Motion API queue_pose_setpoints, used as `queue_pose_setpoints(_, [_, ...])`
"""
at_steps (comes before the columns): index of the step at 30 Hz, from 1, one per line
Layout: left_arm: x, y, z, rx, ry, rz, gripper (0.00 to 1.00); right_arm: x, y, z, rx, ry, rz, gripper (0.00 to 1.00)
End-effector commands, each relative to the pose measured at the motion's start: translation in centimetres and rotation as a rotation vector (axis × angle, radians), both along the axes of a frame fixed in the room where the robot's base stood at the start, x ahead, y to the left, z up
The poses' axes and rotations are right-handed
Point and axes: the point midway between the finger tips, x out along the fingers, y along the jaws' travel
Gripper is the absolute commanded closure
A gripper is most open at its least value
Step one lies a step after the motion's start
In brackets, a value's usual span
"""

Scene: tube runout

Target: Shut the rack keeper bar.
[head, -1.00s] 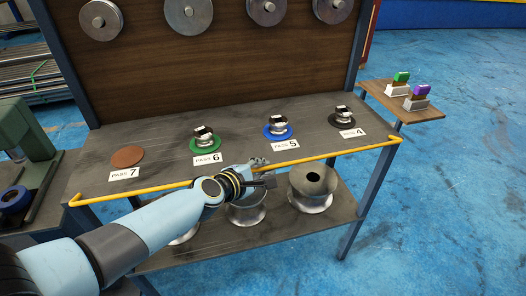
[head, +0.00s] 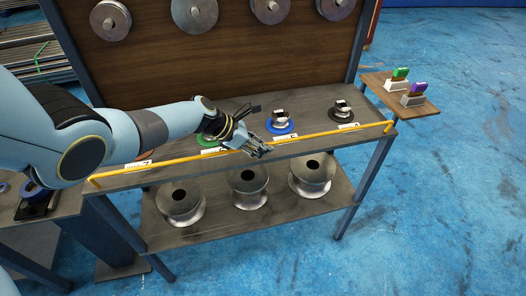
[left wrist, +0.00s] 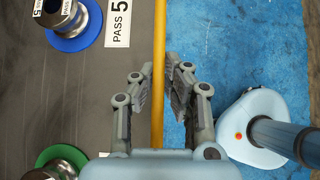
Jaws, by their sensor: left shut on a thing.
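The yellow keeper bar (head: 340,133) runs along the front edge of the rack's top shelf (head: 310,106), with a bent end at each side. My left gripper (head: 264,150) is shut on the bar around its middle, at the shelf front. In the left wrist view the bar (left wrist: 159,60) passes lengthwise between the two fingers (left wrist: 159,88). My left arm hides part of the shelf's left side. My right gripper is not in view.
Spools on blue (head: 281,126) and black (head: 341,112) discs stand behind the bar; a green disc (head: 208,141) is partly hidden. Large metal spools (head: 310,175) stand on the lower shelf. A side table (head: 385,85) holds green and purple-topped items. Blue floor at right is clear.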

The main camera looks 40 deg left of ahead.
Motion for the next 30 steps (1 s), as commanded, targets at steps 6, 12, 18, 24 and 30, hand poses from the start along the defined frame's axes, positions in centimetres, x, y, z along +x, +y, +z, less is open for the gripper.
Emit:
queue_pose_setpoints(6, [0.8, 0.6, 0.0, -0.108, 0.087, 0.003, 1.0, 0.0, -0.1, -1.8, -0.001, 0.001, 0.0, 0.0])
queue_pose_setpoints(12, [0.8, 0.7, 0.2, -0.149, 0.122, 0.002, 1.0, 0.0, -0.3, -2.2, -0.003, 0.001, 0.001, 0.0])
queue_pose_setpoints(18, [0.8, 0.7, 0.3, -0.148, 0.121, 0.001, 0.77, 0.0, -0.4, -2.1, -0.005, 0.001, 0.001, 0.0])
queue_pose_setpoints(24, [0.7, 0.7, 0.2, -0.146, 0.123, 0.0, 0.66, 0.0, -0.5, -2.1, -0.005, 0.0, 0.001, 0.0])
queue_pose_setpoints(30, [0.6, 0.9, 0.2, -0.145, 0.123, 0.001, 0.66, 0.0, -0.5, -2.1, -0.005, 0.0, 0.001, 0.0])
